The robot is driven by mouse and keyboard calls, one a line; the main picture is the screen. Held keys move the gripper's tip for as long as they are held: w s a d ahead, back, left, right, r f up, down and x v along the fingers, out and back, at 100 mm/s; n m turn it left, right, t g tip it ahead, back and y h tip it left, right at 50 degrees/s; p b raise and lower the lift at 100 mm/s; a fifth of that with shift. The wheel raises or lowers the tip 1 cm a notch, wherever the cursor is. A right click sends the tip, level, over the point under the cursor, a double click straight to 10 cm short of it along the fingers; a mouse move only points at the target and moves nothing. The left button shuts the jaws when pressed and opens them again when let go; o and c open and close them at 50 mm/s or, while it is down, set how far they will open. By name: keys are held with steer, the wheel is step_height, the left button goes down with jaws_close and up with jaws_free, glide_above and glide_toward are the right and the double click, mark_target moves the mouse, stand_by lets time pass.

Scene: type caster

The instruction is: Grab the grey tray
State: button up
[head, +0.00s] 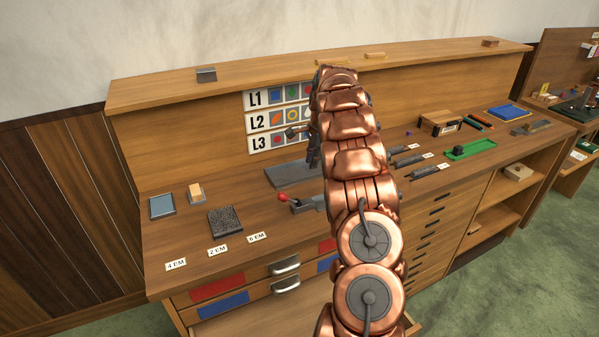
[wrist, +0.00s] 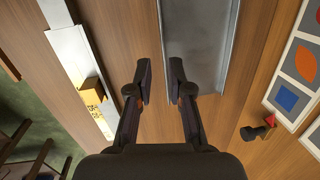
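The grey tray (wrist: 200,45) is long and shallow with thin raised rims; its near end and left rim show in the wrist view. In the head view a flat grey piece, apparently this tray (head: 284,176), lies on the desk below the chart, its right part hidden behind my arm. My gripper (wrist: 160,70) is open and empty above the desk at the tray's near end. Its fingertips lie on either side of the tray's left rim in the picture; I cannot tell the height between them. In the head view my gripper is mostly hidden by my arm.
A chart (head: 268,120) with coloured shapes stands behind the tray. A dark textured block (head: 225,222) and a blue-grey pad (head: 162,206) lie at left, a green tray (head: 470,149) at right. Drawers are below.

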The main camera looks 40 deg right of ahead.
mark_target(307, 177)
steer(key=shift+w+a+f+p, duration=0.1)
steer(key=shift+w+f+p, duration=0.3)
steer(key=shift+f, duration=0.7)
steer(key=shift+w+a+f+p, duration=0.1)
steer(key=shift+f+p, duration=0.55)
steer(key=shift+f, duration=0.45)
steer(key=shift+w+f+p, duration=0.25)
steer(key=shift+f+p, duration=0.25)
steer(key=shift+f, duration=0.6)
steer(key=shift+c, duration=0.4)
jaws_close()
